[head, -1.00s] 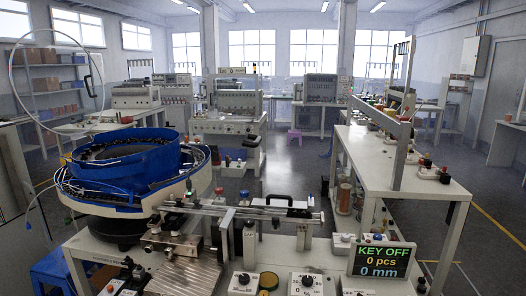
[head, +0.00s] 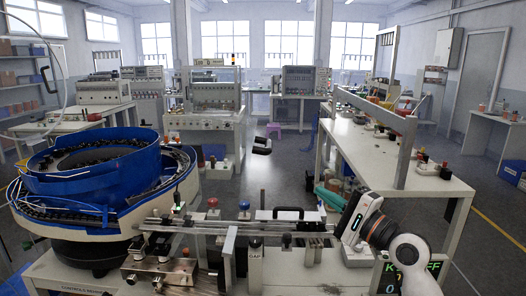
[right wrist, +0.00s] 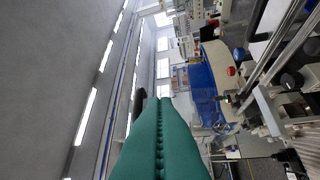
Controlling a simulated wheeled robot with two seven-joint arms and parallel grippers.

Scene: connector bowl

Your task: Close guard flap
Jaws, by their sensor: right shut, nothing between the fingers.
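My left gripper is not in view.
A blue bowl feeder (head: 95,165) stands at the left of the bench. Red (head: 212,203) and blue (head: 244,205) knobs rise behind the rail. My right arm partly covers the display (head: 385,270). A white table (head: 400,165) with an upright post stands behind right.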

